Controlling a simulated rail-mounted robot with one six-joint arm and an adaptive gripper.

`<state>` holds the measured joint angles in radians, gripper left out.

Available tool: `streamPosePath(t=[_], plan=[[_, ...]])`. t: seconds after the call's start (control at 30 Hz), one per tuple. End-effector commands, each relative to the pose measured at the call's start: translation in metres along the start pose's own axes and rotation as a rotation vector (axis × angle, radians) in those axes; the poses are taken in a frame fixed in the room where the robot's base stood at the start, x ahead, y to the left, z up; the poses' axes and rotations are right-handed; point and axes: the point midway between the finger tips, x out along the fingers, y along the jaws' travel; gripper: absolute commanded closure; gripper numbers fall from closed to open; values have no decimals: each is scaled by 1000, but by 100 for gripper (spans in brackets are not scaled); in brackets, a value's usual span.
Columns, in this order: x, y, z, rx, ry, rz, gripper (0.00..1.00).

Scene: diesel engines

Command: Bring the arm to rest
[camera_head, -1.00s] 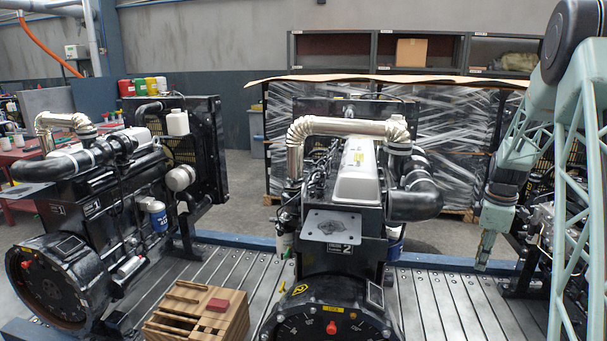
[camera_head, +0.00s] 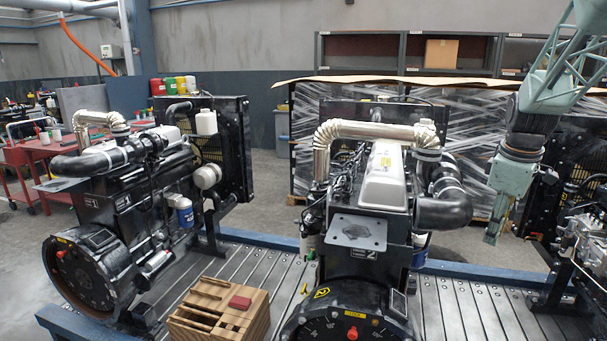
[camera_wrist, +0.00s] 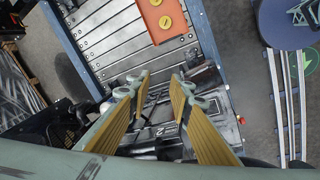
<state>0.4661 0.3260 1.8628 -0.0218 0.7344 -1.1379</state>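My gripper (camera_head: 492,238) hangs pointing down from my arm at the right of the head view, to the right of the engine marked 2 (camera_head: 386,183). In the wrist view its two yellow-padded fingers (camera_wrist: 160,84) are apart, and nothing shows between the tips. Dark engine parts (camera_wrist: 205,105) lie below and beyond the fingers there. I cannot tell the exact height of the gripper above them.
Another engine, marked 1 (camera_head: 120,165), stands left. A partly seen engine (camera_head: 585,225) is at the right edge. A wooden block holder (camera_head: 215,318) with a red block sits between the left engines.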

Motion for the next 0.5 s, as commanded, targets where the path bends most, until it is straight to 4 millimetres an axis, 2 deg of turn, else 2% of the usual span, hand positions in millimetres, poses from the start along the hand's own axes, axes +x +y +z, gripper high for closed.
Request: streamPosePath(t=[0.1, 0.5], plan=[[-24, -17, -6, 20, 8, 10, 80], [-87, -70, -18, 89, 32, 30, 80]])
